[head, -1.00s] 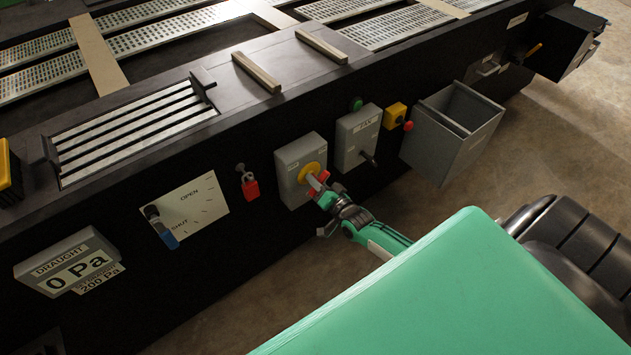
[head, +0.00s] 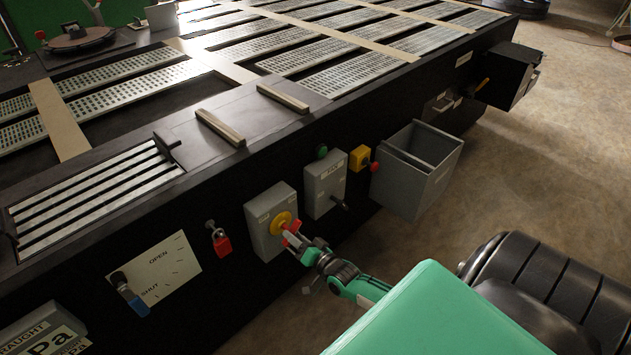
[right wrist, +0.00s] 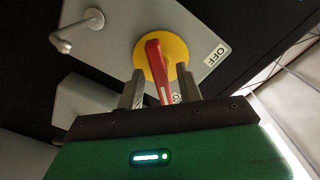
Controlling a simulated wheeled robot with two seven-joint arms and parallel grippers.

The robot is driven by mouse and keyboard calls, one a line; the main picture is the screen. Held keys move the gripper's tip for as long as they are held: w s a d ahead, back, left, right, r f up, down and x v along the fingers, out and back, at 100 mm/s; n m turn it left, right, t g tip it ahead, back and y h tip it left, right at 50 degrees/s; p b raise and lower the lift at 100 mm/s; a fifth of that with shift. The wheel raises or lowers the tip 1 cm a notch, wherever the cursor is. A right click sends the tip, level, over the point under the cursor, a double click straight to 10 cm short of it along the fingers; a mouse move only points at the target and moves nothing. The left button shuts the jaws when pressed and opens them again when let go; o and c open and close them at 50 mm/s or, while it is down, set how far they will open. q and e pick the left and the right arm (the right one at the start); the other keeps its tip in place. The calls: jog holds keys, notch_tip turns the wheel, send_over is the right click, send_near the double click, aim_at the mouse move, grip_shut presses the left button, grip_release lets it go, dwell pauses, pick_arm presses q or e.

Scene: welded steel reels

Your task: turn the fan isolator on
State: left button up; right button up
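The isolator is a grey box (head: 269,222) on the dark side panel, with a yellow disc (head: 281,222) and a red handle (head: 292,228). The right wrist view shows the yellow disc (right wrist: 178,55) and red handle (right wrist: 156,68) close up, with an OFF label (right wrist: 216,54) to the right. A second label below the disc is partly hidden by a finger. My right gripper (head: 298,241) is at the handle. In the right wrist view its two fingers (right wrist: 160,88) stand on either side of the handle, with gaps showing. My left gripper is not in view.
A grey box (head: 325,185) with a dark lever is right of the isolator; a red padlock (head: 221,242) hangs to its left. A yellow box (head: 359,158) with a red button and an open grey bin (head: 416,172) stand further right. Floor (head: 540,170) is clear at right.

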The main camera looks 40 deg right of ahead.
jog(key=s, duration=1)
jog(key=shift+s+d, duration=0.2)
jog(key=shift+d, duration=0.25)
jog(key=shift+f, duration=0.1)
